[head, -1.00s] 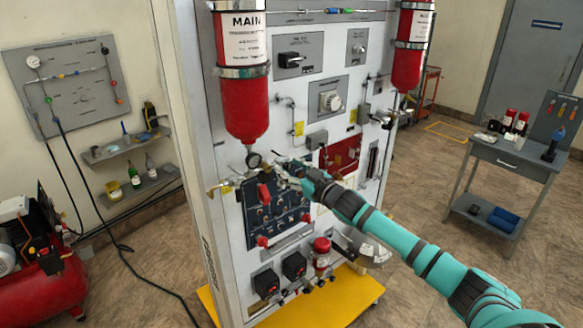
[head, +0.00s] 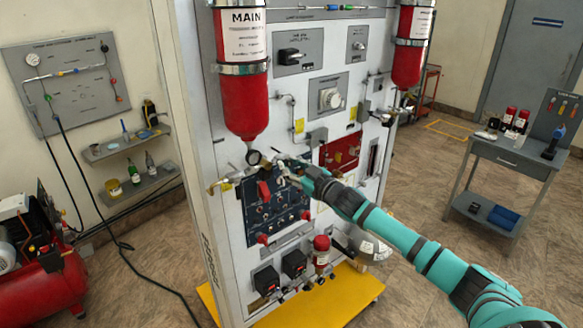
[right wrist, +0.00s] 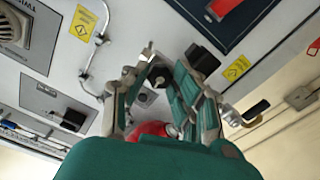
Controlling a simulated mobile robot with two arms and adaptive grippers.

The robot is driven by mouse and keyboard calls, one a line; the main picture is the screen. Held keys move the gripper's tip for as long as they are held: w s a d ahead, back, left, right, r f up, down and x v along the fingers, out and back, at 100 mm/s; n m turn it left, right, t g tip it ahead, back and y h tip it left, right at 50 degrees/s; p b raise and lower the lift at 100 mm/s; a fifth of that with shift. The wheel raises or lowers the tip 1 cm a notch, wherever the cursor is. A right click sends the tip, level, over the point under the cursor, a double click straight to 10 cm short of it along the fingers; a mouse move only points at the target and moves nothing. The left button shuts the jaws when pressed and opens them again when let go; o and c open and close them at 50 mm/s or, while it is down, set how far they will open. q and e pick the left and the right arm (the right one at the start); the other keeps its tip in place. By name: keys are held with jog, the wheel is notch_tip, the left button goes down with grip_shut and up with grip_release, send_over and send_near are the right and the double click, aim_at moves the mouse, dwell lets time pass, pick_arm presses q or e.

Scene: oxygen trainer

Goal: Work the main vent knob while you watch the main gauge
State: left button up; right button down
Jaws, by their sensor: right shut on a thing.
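The red main cylinder (head: 240,105), labelled MAIN, hangs on the upper left of the white panel. The main gauge (head: 253,158) is a small round dial just under it; its needle is too small to read. My right gripper (head: 282,172) is just right of the gauge, against the panel above the dark blue board. It is shut on a small fitting, which I take to be the main vent knob; the fingers hide most of it. In the right wrist view, the fingers (right wrist: 172,70) close around a dark part. My left gripper is out of view.
A red lever (head: 264,190) hangs close below the gripper, in front of the blue board (head: 285,210). A brass valve (head: 220,186) sticks out to the left. A second red cylinder (head: 408,45) hangs at right. Open floor lies right of the trainer's yellow base (head: 345,300).

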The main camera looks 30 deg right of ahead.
jog(key=shift+n+b, duration=0.65)
jog(key=shift+n, duration=1.95)
jog(key=c, duration=1.1)
grip_release()
jog(key=shift+s+f, duration=0.1)
jog(key=shift+s, duration=0.05)
jog(key=shift+s+d, duration=0.15)
jog(key=shift+s, duration=1.8)
jog(key=shift+s+d, duration=0.15)
jog(key=shift+s, duration=1.8)
jog(key=shift+s+d, duration=0.15)
jog(key=shift+s, duration=1.8)
